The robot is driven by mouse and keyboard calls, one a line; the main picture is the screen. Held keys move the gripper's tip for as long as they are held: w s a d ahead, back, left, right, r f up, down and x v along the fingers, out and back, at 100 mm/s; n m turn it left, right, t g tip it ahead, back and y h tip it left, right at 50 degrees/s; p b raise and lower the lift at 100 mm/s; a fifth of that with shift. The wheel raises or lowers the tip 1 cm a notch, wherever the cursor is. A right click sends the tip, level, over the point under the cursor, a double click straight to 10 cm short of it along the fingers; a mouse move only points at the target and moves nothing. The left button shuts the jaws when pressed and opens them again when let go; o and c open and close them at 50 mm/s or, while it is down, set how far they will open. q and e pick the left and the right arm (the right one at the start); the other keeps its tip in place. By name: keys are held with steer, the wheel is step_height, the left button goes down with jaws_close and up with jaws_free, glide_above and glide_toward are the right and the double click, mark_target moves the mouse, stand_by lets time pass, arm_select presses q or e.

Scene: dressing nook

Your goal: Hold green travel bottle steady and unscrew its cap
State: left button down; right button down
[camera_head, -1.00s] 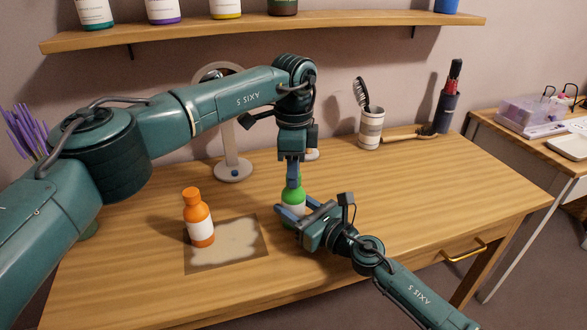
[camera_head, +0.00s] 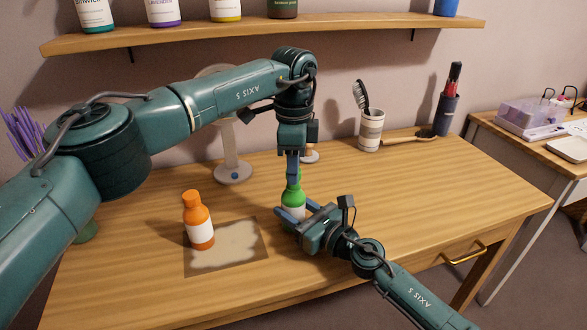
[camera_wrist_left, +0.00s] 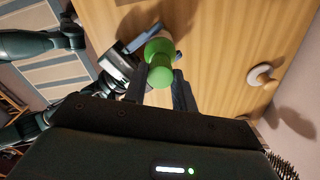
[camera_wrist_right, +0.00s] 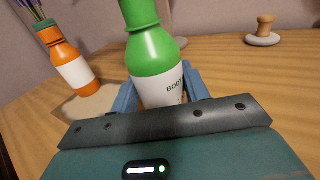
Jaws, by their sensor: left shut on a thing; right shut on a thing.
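The green travel bottle (camera_head: 293,198) stands upright on the wooden table, with a white label that shows in the right wrist view (camera_wrist_right: 160,90). My right gripper (camera_head: 292,216) is shut around its lower body from the front right. My left gripper (camera_head: 293,178) points down from above and is shut on the green cap. In the left wrist view the cap (camera_wrist_left: 160,74) sits between the left fingers, above the bottle's shoulder (camera_wrist_left: 160,48). I cannot tell whether the cap is still threaded on the neck.
An orange bottle (camera_head: 198,222) stands on a beige mat (camera_head: 225,263) to the left. A round mirror on a stand (camera_head: 232,172) and a striped cup with a brush (camera_head: 370,130) are behind. The table's right front is clear.

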arm_select(q)
steer(key=shift+r, duration=0.3)
steer(key=shift+r, duration=2)
arm_select(e)
steer(key=c, duration=0.6)
jaws_free()
steer(key=shift+c, duration=0.2)
